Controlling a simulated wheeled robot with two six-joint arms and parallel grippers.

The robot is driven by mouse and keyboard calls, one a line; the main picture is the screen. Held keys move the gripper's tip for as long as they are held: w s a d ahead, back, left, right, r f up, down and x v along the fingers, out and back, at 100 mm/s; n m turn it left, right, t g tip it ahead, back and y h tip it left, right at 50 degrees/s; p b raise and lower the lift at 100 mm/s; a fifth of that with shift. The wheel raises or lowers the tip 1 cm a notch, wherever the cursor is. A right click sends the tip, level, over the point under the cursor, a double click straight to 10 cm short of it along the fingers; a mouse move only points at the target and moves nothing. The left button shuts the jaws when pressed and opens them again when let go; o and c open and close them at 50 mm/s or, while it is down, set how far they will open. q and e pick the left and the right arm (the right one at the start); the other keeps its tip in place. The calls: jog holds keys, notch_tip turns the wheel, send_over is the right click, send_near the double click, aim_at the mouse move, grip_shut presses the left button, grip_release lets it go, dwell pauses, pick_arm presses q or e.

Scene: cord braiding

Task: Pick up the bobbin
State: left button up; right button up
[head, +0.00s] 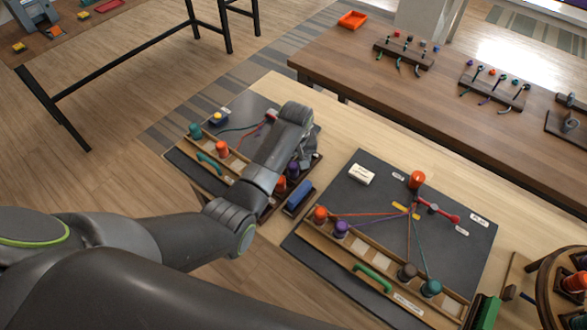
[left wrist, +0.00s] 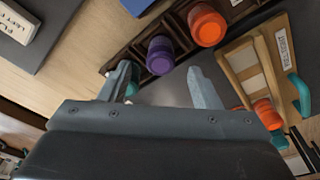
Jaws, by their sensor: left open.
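In the left wrist view, a purple bobbin (left wrist: 160,56) and an orange bobbin (left wrist: 207,26) stand in a dark rack (left wrist: 122,58). A teal bobbin is mostly hidden behind the left finger. My left gripper (left wrist: 163,86) is open, its fingers spread on the near side of the purple bobbin, with nothing between them. In the head view, my left gripper (head: 309,155) is over the right side of the left board, close to the purple bobbin (head: 293,170) and orange bobbin (head: 280,183). My arm hides part of the rack. Which bobbin is meant cannot be told.
The left board (head: 250,107) carries cords, a teal bobbin (head: 195,131) and another orange bobbin (head: 222,148). A blue block (head: 299,196) lies beside the rack. The right board (head: 375,195) holds several corded bobbins. A round wooden stand (head: 543,290) is at far right.

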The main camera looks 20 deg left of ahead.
aim_at(294, 165)
pick_arm(q)
jog(key=shift+w+a+f+p, duration=0.1)
jog(key=shift+w+f+p, duration=0.1)
jog(key=shift+f, duration=1)
jog(key=shift+w+a+f+p, duration=0.1)
jog(key=shift+w+f, duration=0.05)
jog(key=shift+f, duration=1)
jog(key=c, duration=1.1)
jog(key=shift+r, duration=0.1)
